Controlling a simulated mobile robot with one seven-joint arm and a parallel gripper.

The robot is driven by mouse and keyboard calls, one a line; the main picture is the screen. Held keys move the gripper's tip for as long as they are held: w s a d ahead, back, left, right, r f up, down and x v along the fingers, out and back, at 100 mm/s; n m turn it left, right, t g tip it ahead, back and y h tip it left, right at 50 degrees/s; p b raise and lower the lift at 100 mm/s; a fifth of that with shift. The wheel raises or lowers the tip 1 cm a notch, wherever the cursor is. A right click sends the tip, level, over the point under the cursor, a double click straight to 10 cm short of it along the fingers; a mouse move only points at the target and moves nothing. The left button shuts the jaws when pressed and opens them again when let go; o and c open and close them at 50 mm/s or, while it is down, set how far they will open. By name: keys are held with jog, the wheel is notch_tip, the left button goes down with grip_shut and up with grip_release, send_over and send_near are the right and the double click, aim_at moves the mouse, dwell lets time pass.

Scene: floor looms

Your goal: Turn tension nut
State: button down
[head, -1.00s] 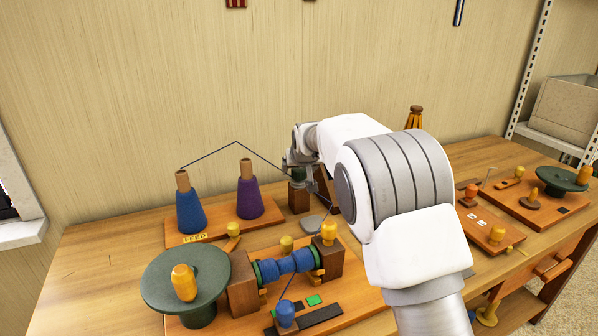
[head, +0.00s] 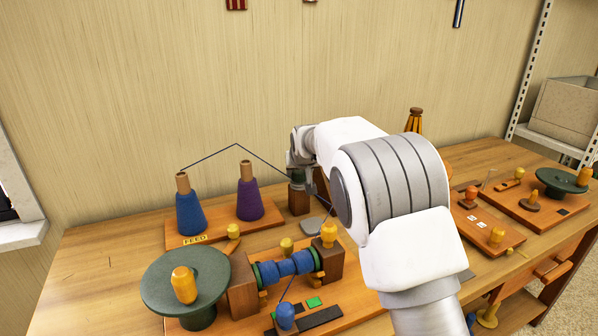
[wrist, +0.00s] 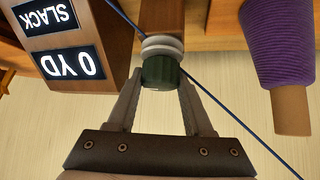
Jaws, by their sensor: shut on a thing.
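The tension nut is a dark green, ribbed knob (wrist: 161,73) in the wrist view, in front of pale discs (wrist: 162,45) on a wooden post. My gripper (wrist: 160,84) is shut on it, with one finger on each side. In the head view, the nut (head: 298,177) shows small and dark atop the wooden post (head: 299,201), just below my gripper (head: 299,168). A blue thread (wrist: 215,97) runs past the discs and beside the right finger.
Blue (head: 190,213) and purple (head: 250,200) yarn cones stand left of the post. A display box (wrist: 72,50) reads "0 YD" and "SLACK", upside down in the wrist view. A green disc with a yellow knob (head: 185,283) and a blue winding spool (head: 285,266) are in front.

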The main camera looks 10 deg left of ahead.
jog(key=shift+a+r+m+p, duration=0.1)
jog(key=shift+m+p, duration=0.2)
jog(key=shift+m+h+p, duration=0.45)
jog(key=shift+m+h, duration=0.15)
jog(key=shift+h, duration=0.1)
jog(key=m+h+p, duration=0.1)
jog(key=m+h, duration=0.1)
jog(key=m, duration=0.1)
jog(key=shift+t+p, duration=0.3)
jog(key=shift+p, duration=0.1)
jog(key=m+h+p, duration=0.2)
jog(key=m, duration=0.1)
jog(key=shift+h, duration=0.4)
jog(key=shift+m+p, duration=0.4)
jog(key=shift+p, duration=0.05)
jog(key=shift+g+h, duration=0.3)
jog(key=shift+g, duration=0.1)
jog(key=shift+c, duration=1.5)
grip_release()
